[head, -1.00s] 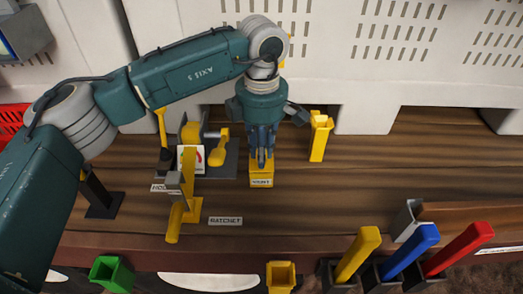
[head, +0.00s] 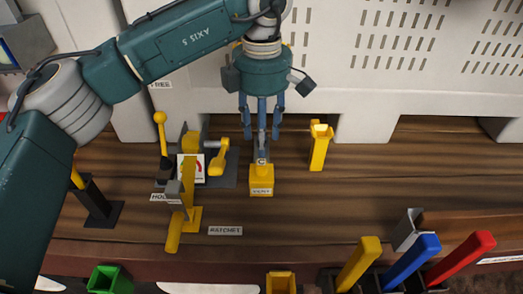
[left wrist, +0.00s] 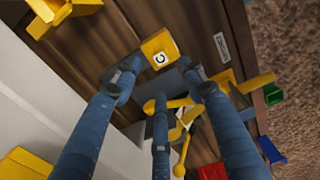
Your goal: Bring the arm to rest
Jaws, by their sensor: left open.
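My left arm (head: 185,45) reaches in from the left, and its gripper (head: 262,128) hangs fingers down. The fingers are spread and empty. It is above the yellow block labelled VENT (head: 261,183), which stands on the wooden table. In the head view one finger overlaps the block's small top piece, so contact there cannot be told. In the left wrist view the open gripper (left wrist: 163,85) has nothing between its fingers. The yellow block (left wrist: 158,48) lies beyond the fingertips there. My right gripper is not in view.
A yellow lever mechanism (head: 187,185) with a RATCHET label (head: 225,231) stands left of the gripper. A yellow post (head: 320,148) stands right. Blue (head: 412,260), red (head: 460,257) and yellow (head: 358,263) handles line the front. A pale perforated wall (head: 400,60) rises behind.

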